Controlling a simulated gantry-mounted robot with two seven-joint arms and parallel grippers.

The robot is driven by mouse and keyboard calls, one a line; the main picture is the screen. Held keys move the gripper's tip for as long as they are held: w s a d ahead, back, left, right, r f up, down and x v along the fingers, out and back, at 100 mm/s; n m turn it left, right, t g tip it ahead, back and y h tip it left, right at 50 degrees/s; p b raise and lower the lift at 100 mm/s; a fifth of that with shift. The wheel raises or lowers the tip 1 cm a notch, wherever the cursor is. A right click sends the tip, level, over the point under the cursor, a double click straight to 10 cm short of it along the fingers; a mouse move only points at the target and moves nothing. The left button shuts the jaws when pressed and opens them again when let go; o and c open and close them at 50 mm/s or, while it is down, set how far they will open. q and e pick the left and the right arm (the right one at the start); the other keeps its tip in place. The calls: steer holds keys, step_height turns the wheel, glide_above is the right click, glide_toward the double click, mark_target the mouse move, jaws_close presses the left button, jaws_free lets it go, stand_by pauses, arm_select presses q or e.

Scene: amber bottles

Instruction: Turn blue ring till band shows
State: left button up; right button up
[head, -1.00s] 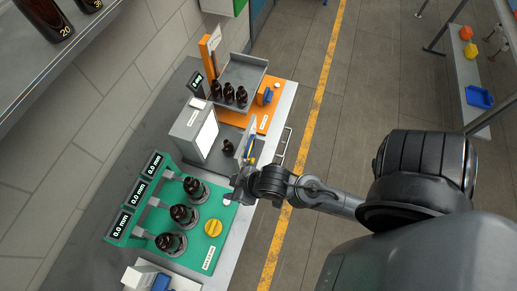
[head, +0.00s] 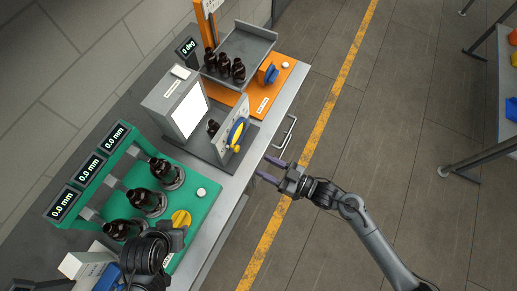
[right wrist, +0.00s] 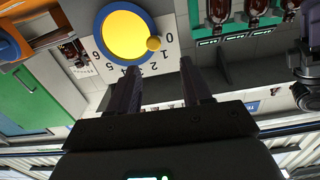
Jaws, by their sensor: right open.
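The blue ring (head: 233,130) stands upright on a plate at the front of the grey station, with yellow in its middle. In the right wrist view the blue ring (right wrist: 98,38) surrounds a yellow disc (right wrist: 125,35) with a yellow knob, beside a numbered scale. A small dark bottle (head: 213,127) stands behind the plate, before a lit white panel (head: 189,110); no band can be made out on it. My right gripper (head: 266,168) is open and empty, apart from the ring and to its lower right. My left arm's dark end (head: 150,252) hides its fingers.
A green station (head: 203,212) holds several amber bottles, a yellow knob (head: 181,217) and displays reading 0.0 mm. An orange station (head: 262,98) with a grey tray (head: 262,45) of bottles stands behind. A display (head: 188,47) reads 0 deg.

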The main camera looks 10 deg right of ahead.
mark_target(237, 147)
arm_select(q)
steer(key=shift+s+a+f+b, duration=0.1)
steer(key=shift+f+b, duration=0.1)
steer(key=shift+f, duration=0.15)
steer(key=shift+a+f+b, duration=0.1)
steer(key=shift+f+b, duration=0.05)
steer(key=shift+f, duration=0.2)
steer(key=shift+d+r+p, duration=0.1)
steer(key=shift+r+p, duration=0.4)
steer(key=shift+r, duration=0.05)
arm_select(e)
steer(key=shift+n, duration=0.3)
steer(key=shift+w+d+x, duration=0.1)
steer(key=shift+w+x, duration=0.05)
steer(key=shift+x, duration=1.85)
steer(key=shift+w+d+x, duration=0.1)
steer(key=shift+w+x, duration=0.05)
steer(key=shift+x, duration=1.85)
steer(key=shift+w+d+x, duration=0.1)
steer(key=shift+x, duration=1.9)
steer(key=shift+r, duration=0.15)
steer(key=shift+c, duration=0.3)
